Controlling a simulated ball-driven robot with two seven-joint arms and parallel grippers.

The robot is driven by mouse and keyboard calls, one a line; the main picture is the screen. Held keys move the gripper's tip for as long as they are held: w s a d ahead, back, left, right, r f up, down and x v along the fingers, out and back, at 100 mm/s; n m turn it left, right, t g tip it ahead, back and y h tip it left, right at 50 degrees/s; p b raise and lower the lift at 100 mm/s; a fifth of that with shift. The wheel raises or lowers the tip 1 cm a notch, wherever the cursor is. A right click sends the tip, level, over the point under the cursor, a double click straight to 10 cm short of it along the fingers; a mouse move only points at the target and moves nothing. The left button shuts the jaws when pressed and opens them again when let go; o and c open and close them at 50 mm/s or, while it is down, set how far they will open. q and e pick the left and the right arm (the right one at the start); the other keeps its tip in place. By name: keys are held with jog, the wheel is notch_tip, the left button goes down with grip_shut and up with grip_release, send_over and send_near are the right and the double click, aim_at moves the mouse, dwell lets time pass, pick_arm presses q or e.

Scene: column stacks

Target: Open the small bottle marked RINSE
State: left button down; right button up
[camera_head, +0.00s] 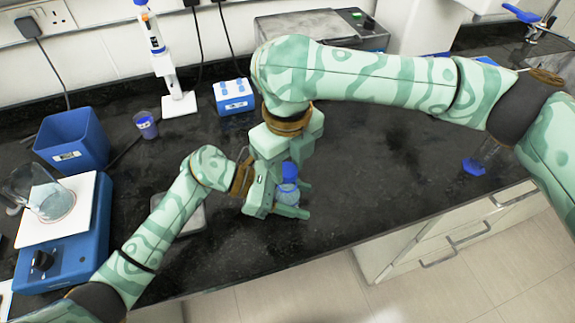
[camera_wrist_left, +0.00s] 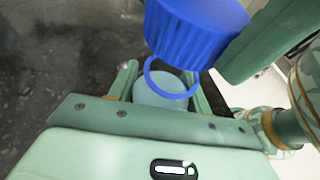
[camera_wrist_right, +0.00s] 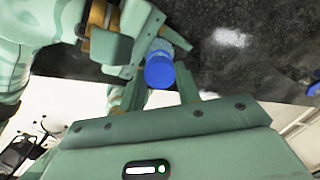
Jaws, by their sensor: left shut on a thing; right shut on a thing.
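My left gripper (camera_head: 291,202) is shut on the bottle's body, which shows pale in the left wrist view (camera_wrist_left: 158,92). My right gripper (camera_head: 288,165) comes from above and is shut on the cap, seen between its fingers in the right wrist view (camera_wrist_right: 160,72).
A pipette stand (camera_head: 178,103) and blue rack (camera_head: 233,97) are behind. Another blue-capped bottle (camera_head: 477,164) lies right.

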aim_at(287, 170)
jog(key=shift+r, duration=0.2)
jog(key=shift+r, duration=1.95)
pick_arm(q)
jog(key=c, duration=0.6)
grip_release()
jog(key=v, duration=1.2)
pick_arm(e)
jog(key=shift+f, duration=0.15)
